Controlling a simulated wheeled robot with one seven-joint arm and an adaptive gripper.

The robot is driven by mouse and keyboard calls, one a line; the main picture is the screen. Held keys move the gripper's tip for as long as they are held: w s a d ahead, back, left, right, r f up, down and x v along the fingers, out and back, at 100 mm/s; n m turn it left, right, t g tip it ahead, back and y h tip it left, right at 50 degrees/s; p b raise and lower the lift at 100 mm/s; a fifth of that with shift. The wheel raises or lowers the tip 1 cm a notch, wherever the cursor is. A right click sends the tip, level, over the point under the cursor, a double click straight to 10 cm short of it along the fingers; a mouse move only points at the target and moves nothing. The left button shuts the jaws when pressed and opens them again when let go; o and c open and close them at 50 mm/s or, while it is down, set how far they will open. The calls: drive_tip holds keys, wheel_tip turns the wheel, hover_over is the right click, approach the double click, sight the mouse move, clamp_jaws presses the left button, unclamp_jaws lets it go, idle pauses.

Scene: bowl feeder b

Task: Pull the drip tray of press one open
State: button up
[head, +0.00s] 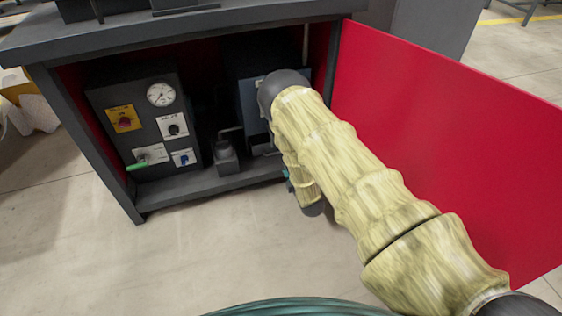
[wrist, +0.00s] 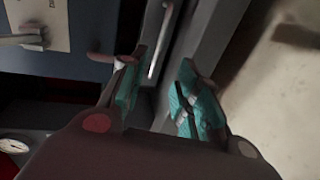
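My gripper (wrist: 160,82) is open, with teal pads on its two fingers. In the wrist view a thin pale bar handle (wrist: 159,42) on a dark grey front lies ahead, in line with the gap between the fingers. The front looks like the drip tray's, but no label shows on it. I cannot tell whether the fingers touch the bar. In the head view my sleeved arm covers most of the blue-grey press housing (head: 249,101), and only a bit of teal from my gripper (head: 287,178) shows beside the arm.
The housing stands in a dark cabinet with a red inside, beside a control panel (head: 150,122) with a gauge and switches. The open red door (head: 440,130) stands right of my arm. In the wrist view a reddish-tipped lever (wrist: 105,57) is close to the left finger.

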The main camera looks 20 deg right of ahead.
drive_tip(key=b+x, duration=0.4)
drive_tip(key=x, duration=0.7)
drive_tip(key=shift+b, duration=0.4)
clamp_jaws()
